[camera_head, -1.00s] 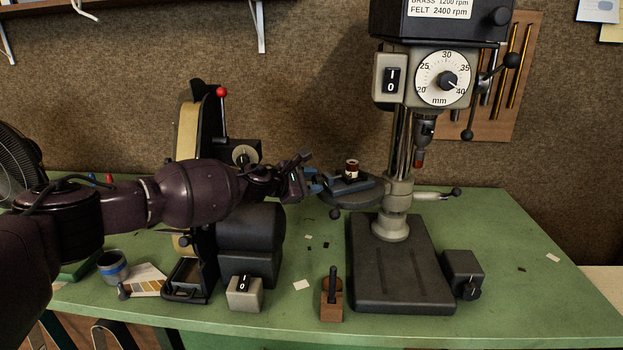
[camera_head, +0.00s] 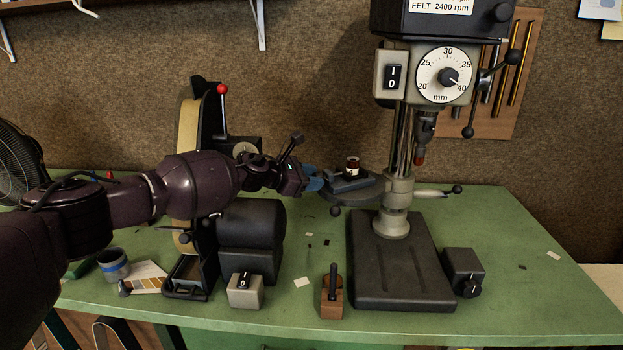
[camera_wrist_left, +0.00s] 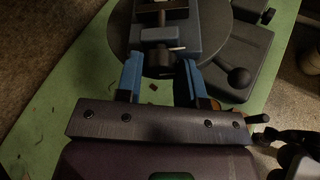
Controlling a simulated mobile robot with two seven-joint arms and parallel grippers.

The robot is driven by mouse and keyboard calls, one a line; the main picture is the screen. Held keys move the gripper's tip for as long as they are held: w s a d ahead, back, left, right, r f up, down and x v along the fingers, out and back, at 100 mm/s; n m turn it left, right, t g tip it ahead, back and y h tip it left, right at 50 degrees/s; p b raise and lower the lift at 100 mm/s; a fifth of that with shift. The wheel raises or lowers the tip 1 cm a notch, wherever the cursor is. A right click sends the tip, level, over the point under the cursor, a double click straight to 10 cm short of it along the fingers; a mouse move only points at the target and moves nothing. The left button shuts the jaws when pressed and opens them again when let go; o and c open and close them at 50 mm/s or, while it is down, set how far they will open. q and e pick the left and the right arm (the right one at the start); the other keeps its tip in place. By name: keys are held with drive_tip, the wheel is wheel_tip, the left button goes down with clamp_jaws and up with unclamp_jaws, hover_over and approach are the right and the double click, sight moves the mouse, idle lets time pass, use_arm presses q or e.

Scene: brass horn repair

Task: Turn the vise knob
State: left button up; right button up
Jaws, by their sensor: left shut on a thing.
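The small vise (camera_head: 350,184) sits on the round table of the drill press, with a dark red and white piece (camera_head: 353,166) upright in it. In the left wrist view the vise (camera_wrist_left: 160,35) is at the top, with a thin pale bar (camera_wrist_left: 177,48) at its near end. My left gripper (camera_head: 314,179) reaches the vise's left end. The knob itself is mostly hidden or too dark to make out. My right gripper is not in view.
The drill press base (camera_head: 402,265) stands right of centre, and a belt sander (camera_head: 190,130) with a black motor housing is behind and below my left arm. A wooden block with a black peg (camera_head: 332,295) stands at the front. The green bench (camera_head: 520,250) is mostly clear at right.

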use_arm(q)
drive_tip(key=o, duration=0.9)
drive_tip(key=shift+b+v, duration=0.6)
drive_tip(key=shift+v, duration=4.8)
